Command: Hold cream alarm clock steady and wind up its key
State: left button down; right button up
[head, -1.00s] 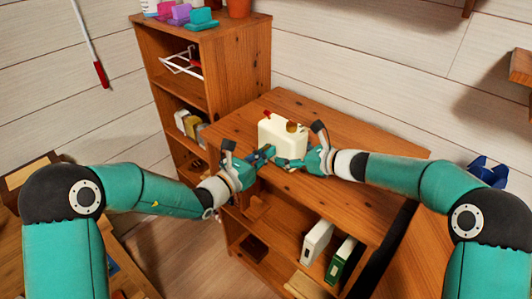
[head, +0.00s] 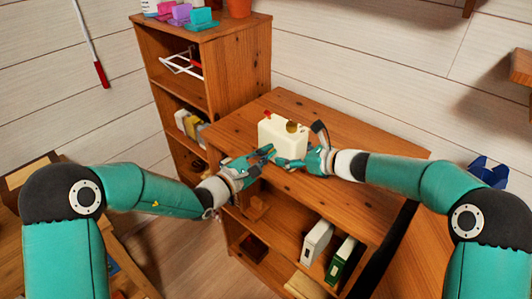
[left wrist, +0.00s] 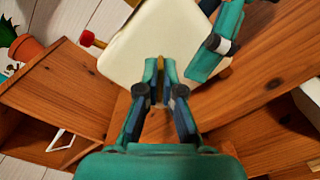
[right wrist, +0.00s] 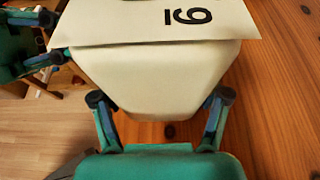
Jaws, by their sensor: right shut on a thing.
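The cream alarm clock (head: 282,133) stands on the brown cabinet top, with a red knob (left wrist: 88,39) and a brass-coloured round part (head: 292,126). My right gripper (head: 303,161) is shut on the clock's body; in the right wrist view its fingers (right wrist: 162,100) lie on both sides of the cream casing, below the numbered dial (right wrist: 190,18). My left gripper (head: 266,153) is at the clock's near side. In the left wrist view its fingertips (left wrist: 159,66) are close together around a thin brass key (left wrist: 160,84); whether they touch it is unclear.
The cabinet top (head: 360,150) is clear to the right of the clock. A taller shelf (head: 205,40) stands behind at left, with a plant pot (head: 238,8) on top. White and green binders (head: 340,260) stand in the cabinet below.

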pick_arm(q)
jog(key=m, duration=0.5)
jog(key=shift+s+d+f+m, duration=0.15)
jog(key=shift+f+m, duration=0.1)
jog(key=shift+m, duration=0.15)
pick_arm(e)
jog(key=shift+w+d+f, duration=0.1)
jog(key=shift+f, duration=0.1)
pick_arm(q)
jog(key=shift+m, duration=2.2)
jog(key=c, duration=1.6)
grip_release()
jog(key=shift+r, duration=0.1)
jog(key=shift+a+r, duration=0.1)
jog(key=shift+a, duration=0.1)
